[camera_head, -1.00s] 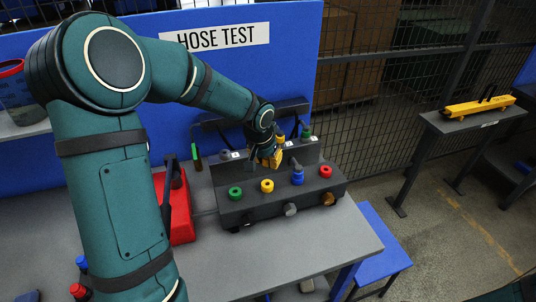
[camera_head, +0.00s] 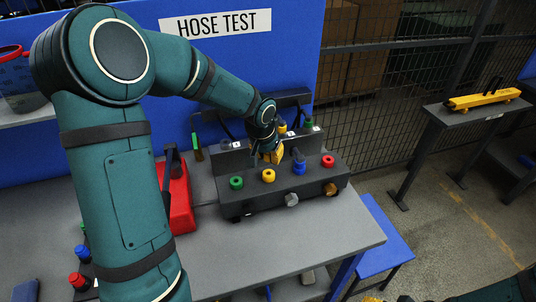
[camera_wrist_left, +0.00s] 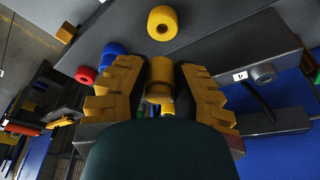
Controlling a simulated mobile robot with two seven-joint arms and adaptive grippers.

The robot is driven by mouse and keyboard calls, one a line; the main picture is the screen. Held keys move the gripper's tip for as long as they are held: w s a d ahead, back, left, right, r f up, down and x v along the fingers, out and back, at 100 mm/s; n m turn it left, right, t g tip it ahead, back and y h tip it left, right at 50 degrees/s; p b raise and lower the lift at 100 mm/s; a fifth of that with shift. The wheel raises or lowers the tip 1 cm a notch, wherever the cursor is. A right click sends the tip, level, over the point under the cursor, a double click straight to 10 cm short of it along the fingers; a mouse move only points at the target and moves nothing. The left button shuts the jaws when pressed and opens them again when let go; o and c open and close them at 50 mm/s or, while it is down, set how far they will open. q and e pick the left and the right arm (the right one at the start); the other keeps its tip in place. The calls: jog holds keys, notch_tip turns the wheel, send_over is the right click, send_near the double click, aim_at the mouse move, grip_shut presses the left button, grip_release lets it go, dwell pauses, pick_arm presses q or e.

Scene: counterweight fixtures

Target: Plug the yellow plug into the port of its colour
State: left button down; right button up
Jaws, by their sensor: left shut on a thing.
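My left gripper (camera_head: 270,154) is shut on the yellow plug (camera_wrist_left: 161,72), which sits between its yellow fingers in the left wrist view. In the head view, the fingers hide most of the plug. The yellow port (camera_head: 268,176) is a ring on top of the dark block (camera_head: 250,205), between the green port (camera_head: 236,183) and the blue port (camera_head: 299,168). The gripper is just behind and above it. In the left wrist view, the yellow port (camera_wrist_left: 162,23) lies ahead of the plug, apart from it.
A red port (camera_head: 328,161) is at the block's right end. A red case (camera_head: 181,197) stands left of the block. More coloured fittings (camera_head: 80,268) lie at the lower left. A rear rack with a yellow fitting (camera_head: 282,127) stands behind. The bench front is mostly clear.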

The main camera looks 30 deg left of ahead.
aim_at(268, 170)
pick_arm(q)
jog(key=shift+f, duration=0.15)
dwell(0.3)
jog(key=shift+f+b, duration=1.35)
jog(key=shift+f, duration=0.05)
jog(key=shift+f, duration=0.1)
jog(key=shift+f+b, duration=0.7)
jog(key=shift+b, duration=0.05)
jog(key=shift+f, duration=0.1)
jog(key=shift+f+b, duration=0.55)
jog(key=shift+b, duration=0.1)
jog(key=shift+f, duration=0.25)
dwell(0.4)
jog(key=c, duration=0.8)
grip_release()
